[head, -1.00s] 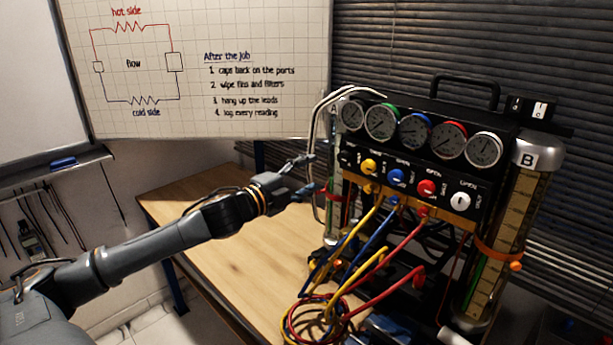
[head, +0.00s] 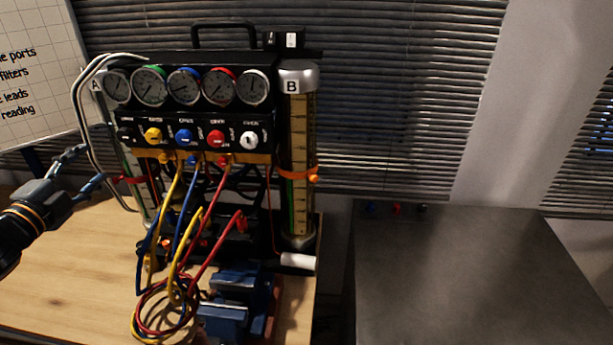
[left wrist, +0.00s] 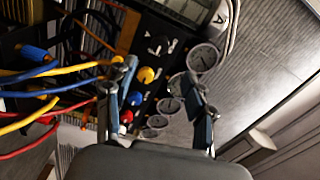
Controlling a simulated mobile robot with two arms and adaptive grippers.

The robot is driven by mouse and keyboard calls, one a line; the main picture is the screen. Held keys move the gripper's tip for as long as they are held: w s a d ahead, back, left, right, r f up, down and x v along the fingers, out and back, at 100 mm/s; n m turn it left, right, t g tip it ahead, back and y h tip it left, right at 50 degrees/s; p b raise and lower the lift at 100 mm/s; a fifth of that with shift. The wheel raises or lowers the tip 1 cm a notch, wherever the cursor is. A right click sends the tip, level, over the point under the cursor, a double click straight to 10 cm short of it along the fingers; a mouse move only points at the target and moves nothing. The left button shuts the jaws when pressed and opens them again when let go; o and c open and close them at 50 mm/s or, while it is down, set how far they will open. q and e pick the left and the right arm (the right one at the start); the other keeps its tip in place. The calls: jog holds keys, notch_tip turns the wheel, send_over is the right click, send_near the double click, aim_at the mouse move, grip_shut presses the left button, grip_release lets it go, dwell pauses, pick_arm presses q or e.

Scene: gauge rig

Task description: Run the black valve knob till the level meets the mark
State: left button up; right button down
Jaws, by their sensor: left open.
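The black valve knob (head: 127,134) is at the left end of the knob row on the gauge rig's panel (head: 232,122). It also shows in the left wrist view (left wrist: 158,45), beyond the fingertips. My left gripper (head: 95,164) is open and empty, left of the rig and apart from the knob; its two fingers also show in the left wrist view (left wrist: 160,72). Tube B (head: 300,130) stands at the rig's right with an orange ring (head: 296,174) around it. Tube A (head: 141,187) is partly hidden, with a red band. I cannot make out either level clearly. My right gripper is out of view.
Yellow (head: 153,135), blue (head: 184,137), red (head: 216,139) and white (head: 249,141) knobs continue the row. Hoses hang in front and coil on the wooden bench (head: 50,270). A blue vise (head: 235,285) stands at front. A grey table (head: 450,270) to the right is mostly clear.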

aim_at(123, 137)
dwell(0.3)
pick_arm(q)
jog(key=s+a+r+n+y+b, duration=0.15)
jog(key=a+n+y+b, duration=0.35)
jog(key=n, duration=0.6)
jog(key=d+f+n+h, duration=0.1)
jog(key=d+n+h, duration=0.3)
jog(key=d+h, duration=0.1)
jog(key=w+p, duration=0.1)
jog(key=w, duration=0.3)
jog(key=w+p, duration=0.2)
jog(key=w, duration=0.1)
jog(key=w+d+p, duration=0.1)
jog(key=w, duration=0.3)
jog(key=shift+w+p, duration=0.35)
jog(key=shift+w+f, duration=0.2)
jog(key=shift+w, duration=0.45)
grip_shut()
